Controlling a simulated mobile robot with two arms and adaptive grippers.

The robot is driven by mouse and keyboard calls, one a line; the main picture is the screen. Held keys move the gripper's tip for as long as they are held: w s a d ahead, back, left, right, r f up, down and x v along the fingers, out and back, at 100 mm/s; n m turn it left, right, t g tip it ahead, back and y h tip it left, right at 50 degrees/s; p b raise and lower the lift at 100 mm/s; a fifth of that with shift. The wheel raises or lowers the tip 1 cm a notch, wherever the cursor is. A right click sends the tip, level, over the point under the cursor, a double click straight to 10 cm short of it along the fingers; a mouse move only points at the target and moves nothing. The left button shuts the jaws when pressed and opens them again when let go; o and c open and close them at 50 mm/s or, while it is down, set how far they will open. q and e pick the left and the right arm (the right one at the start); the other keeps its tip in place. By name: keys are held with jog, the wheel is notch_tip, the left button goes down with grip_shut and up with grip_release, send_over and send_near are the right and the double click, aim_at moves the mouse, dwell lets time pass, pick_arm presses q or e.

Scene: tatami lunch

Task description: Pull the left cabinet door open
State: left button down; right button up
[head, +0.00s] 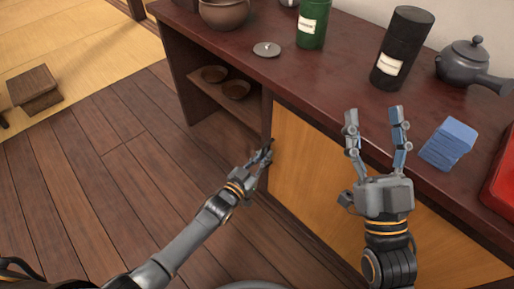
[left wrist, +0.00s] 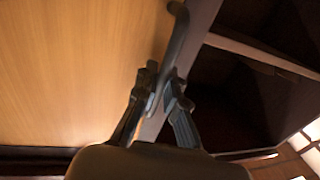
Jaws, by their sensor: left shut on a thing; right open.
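The left cabinet door (head: 300,150) is a light wood panel in the front of a dark red-brown cabinet; it looks closed or nearly so. It fills the left of the left wrist view (left wrist: 70,70). My left gripper (head: 267,149) is at the door's left edge. In the left wrist view its fingers (left wrist: 163,90) are shut on the grey upright door handle (left wrist: 182,45); the gripped part is mostly hidden. My right gripper (head: 374,112) is open and empty, in front of the cabinet top's edge.
On the cabinet top (head: 325,80) stand a green canister (head: 313,22), a black canister (head: 401,50), a teapot (head: 468,62), blue cloths (head: 449,143) and a lid (head: 267,49). The wooden floor (head: 120,170) is clear.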

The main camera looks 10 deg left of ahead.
pick_arm(q)
jog(key=shift+s+d+f, duration=0.1)
jog(key=shift+s+d, duration=0.2)
jog(key=shift+s, duration=0.05)
pick_arm(e)
jog(key=shift+w+f+g, duration=0.4)
jog(key=shift+f+g, duration=0.1)
jog(key=shift+f, duration=0.1)
pick_arm(q)
jog(key=c, duration=1.4)
grip_release()
jog(key=v, duration=1.2)
